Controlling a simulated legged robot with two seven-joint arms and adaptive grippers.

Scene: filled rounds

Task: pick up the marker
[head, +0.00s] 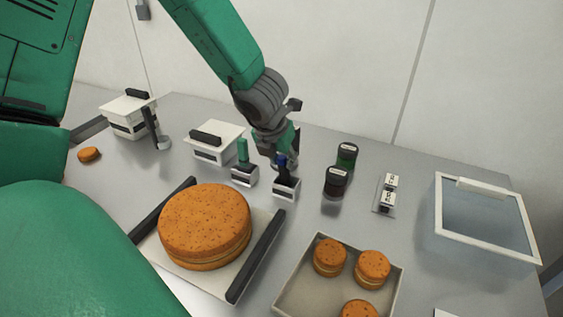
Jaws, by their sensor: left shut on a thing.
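A blue marker (282,161) stands about upright at a small white and black holder (286,189) in the middle of the table. My left gripper (281,153) reaches down from above and is shut on the blue marker, near its upper part. The fingers hide part of the marker, and I cannot tell whether its lower end still sits in the holder. A green marker (243,151) stands in a similar holder (244,175) just to the left. My right gripper is not in view.
A large round cake (205,226) sits on a tray with dark handles in front. A tray (290,292) holds small filled rounds. Dark jars (336,182) stand right of the gripper, and a clear bin (485,221) is far right. White lidded boxes (216,143) stand behind left.

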